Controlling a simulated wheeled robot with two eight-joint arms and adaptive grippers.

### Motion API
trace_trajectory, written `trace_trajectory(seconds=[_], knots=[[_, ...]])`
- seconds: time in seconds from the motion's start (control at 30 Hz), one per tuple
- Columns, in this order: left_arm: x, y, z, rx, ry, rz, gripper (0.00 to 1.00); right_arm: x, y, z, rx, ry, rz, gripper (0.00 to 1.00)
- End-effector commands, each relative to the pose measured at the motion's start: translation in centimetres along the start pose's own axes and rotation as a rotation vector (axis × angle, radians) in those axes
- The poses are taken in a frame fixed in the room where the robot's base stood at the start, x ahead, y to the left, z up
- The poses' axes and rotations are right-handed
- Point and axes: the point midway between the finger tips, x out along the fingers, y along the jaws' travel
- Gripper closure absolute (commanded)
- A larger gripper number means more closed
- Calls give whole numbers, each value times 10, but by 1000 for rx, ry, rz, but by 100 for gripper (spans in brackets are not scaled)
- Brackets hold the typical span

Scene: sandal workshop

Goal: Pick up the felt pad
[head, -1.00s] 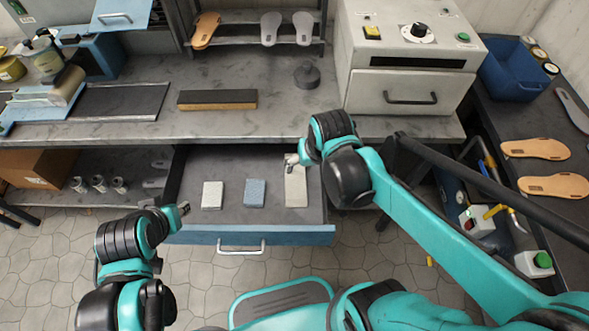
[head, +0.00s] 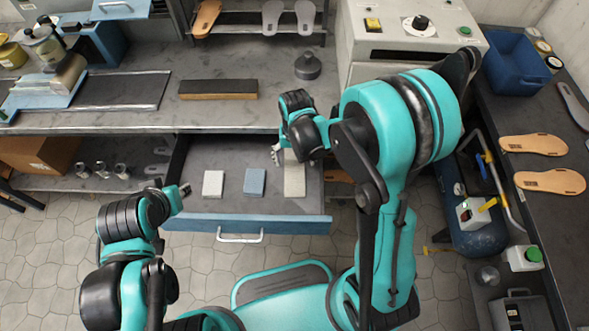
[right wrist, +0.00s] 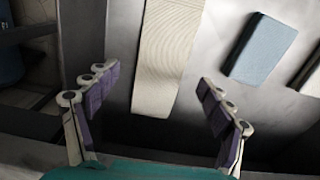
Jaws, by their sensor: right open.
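Three flat pieces lie in the open drawer (head: 278,226): a pale block (head: 213,184), a blue-grey block (head: 254,182) and a longer cream piece (head: 294,182). Which one is felt is not certain. My right gripper (head: 277,155) is open and empty at the far end of the cream piece, which the arm partly covers. In the right wrist view the cream piece (right wrist: 166,55) shows wavy lines and lies between and beyond the spread fingers (right wrist: 152,88). The blue-grey block (right wrist: 261,48) is to its right there. My left gripper (head: 183,190) is near the drawer's left front corner; its jaws are too small to read.
The bench top (head: 150,117) overhangs the back of the drawer. A dark-topped block (head: 218,89) and a round dark weight (head: 307,66) stand on it. The drawer's walls and front handle (head: 240,239) are close to my arms. Sandal soles (head: 550,182) lie on the right bench.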

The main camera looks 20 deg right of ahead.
Motion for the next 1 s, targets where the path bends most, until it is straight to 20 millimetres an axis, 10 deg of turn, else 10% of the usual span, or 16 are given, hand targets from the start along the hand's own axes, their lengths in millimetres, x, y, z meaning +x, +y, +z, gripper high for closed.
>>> trace_trajectory(seconds=[0.4,0.63,1.0], knots=[[14,0,10,0,0,0,69,32,-1,-2,0,1,0,19],[13,0,10,0,0,0,69,31,-1,-2,0,1,0,72],[12,0,9,0,0,0,69,30,-2,-2,-1,1,0,72]])
